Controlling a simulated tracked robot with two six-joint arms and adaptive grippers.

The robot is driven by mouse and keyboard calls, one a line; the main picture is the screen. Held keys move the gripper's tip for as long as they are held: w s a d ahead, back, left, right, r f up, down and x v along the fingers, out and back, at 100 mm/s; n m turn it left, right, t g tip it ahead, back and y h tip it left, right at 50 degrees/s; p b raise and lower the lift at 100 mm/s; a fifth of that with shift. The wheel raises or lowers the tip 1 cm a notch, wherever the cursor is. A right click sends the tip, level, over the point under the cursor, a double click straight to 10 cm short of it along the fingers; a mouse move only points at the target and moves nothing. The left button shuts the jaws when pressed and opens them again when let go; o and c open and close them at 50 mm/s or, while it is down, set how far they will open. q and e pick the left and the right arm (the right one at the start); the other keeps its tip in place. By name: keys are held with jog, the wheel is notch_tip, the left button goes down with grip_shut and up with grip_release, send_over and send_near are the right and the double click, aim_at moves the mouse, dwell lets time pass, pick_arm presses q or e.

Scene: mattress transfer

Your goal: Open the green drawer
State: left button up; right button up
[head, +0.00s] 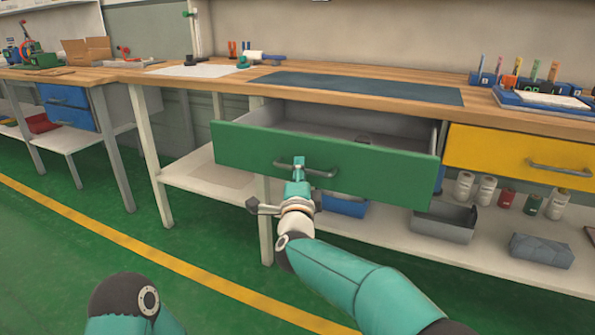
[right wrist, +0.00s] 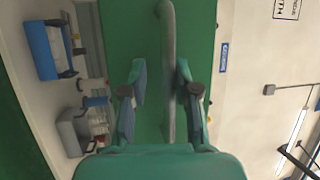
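The green drawer (head: 385,175) is pulled out from under the workbench, and its grey inside shows. Its grey bar handle (head: 322,173) is on the front panel. My right gripper (head: 298,168) is at the left part of this handle. In the right wrist view, the handle (right wrist: 168,45) runs between the two fingers of the right gripper (right wrist: 160,75). The fingers stand apart, with a clear gap on the left side and the right finger close to the bar; contact is unclear. My left gripper is out of view.
The wooden worktop (head: 400,82) is above the drawer, with a dark mat (head: 360,87). A closed yellow drawer (head: 500,152) is at the right. The lower shelf holds bottles and a grey bin (head: 443,222). Green floor in front is free.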

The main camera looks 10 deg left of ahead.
jog(key=shift+s+a+r, duration=0.15)
jog(key=shift+r, duration=0.1)
jog(key=shift+s, duration=0.1)
jog(key=v, duration=1.1)
jog(key=shift+s+f, duration=0.25)
jog(key=shift+s, duration=0.1)
